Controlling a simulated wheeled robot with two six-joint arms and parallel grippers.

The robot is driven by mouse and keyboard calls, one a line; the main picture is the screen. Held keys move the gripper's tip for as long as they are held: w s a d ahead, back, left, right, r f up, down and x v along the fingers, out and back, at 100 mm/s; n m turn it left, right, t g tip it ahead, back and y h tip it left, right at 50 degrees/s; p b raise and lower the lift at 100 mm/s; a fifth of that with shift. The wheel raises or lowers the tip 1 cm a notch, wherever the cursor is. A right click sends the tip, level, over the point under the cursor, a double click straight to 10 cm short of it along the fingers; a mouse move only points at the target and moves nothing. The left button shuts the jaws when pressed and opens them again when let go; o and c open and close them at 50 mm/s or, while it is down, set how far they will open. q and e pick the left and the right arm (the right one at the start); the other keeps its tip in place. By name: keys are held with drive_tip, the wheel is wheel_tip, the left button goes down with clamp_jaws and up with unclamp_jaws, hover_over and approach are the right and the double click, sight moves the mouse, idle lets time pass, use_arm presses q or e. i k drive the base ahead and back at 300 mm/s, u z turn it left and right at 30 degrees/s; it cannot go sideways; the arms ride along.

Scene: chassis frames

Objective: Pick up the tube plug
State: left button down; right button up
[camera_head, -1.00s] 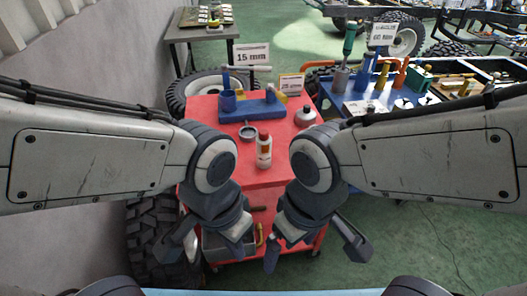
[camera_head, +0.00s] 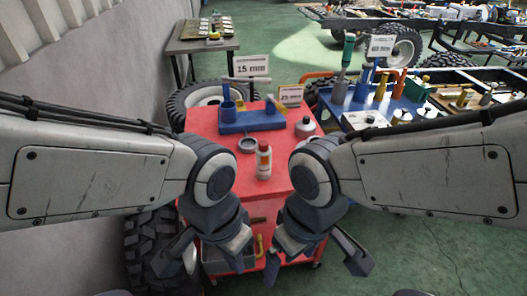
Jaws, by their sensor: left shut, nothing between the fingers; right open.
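Several small items stand on the red cart top (camera_head: 205,122), and I cannot tell for sure which is the tube plug. A blue block (camera_head: 240,121) there carries an upright blue tube (camera_head: 227,101) and other small parts. In front of it are a grey ring-shaped dish (camera_head: 247,145), a white bottle with an orange label (camera_head: 263,164) and a round flask (camera_head: 305,127). My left gripper (camera_head: 205,250) is shut and empty near the cart's front left. My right gripper (camera_head: 313,255) is open and empty near its front right. Both point down, apart from these items.
A blue bench (camera_head: 382,106) with coloured tools stands behind right. A grey table (camera_head: 200,45) with small parts is at the back left. Signs read 15 mm (camera_head: 251,66) and 25 mm (camera_head: 291,95). Tyres (camera_head: 150,245) and a wall (camera_head: 95,60) lie left; green floor is right.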

sight(262, 145)
drive_tip(key=k, duration=0.5)
drive_tip(key=z, duration=1.85)
drive_tip(key=i, duration=1.55)
drive_tip(key=u, duration=2.75)
